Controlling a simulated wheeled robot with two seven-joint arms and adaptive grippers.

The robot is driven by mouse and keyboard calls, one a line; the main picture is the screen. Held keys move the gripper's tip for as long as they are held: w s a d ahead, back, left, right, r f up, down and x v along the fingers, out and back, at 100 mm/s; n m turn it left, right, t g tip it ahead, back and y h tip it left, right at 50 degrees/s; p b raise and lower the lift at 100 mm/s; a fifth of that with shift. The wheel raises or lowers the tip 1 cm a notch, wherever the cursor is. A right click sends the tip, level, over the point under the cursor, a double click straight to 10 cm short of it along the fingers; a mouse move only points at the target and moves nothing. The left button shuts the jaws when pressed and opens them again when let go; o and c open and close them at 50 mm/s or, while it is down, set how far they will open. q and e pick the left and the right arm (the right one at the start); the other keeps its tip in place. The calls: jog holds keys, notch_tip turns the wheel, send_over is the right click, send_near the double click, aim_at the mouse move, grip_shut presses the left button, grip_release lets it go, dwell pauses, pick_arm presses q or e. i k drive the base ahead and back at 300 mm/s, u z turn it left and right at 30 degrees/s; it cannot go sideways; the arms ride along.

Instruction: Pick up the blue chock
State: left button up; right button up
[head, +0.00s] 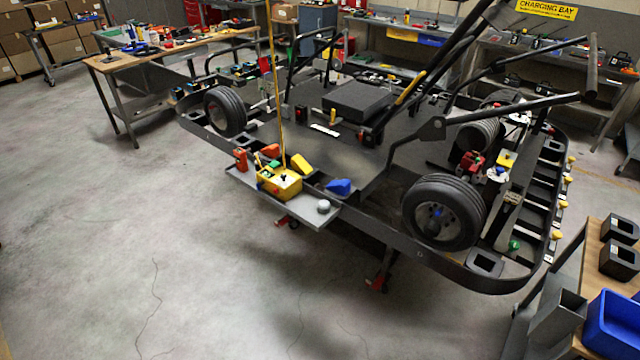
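The blue chock (340,187) is a small wedge lying near the right part of the kart's near edge, by the grey side shelf (322,219). Neither of my grippers shows in the head view.
The kart's black frame (420,254) and rear wheel (444,212) are right of the chock. A round grey knob (324,206) sits on the shelf. A blue bin (612,325) stands at lower right. The floor (130,250) at left and front is clear.

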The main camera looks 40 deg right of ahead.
aim_at(341, 187)
jog(key=u, duration=0.2)
jog(key=i, duration=1.5)
jog(key=z, duration=0.65)
jog(key=i, duration=0.9)
jog(key=z, duration=0.9)
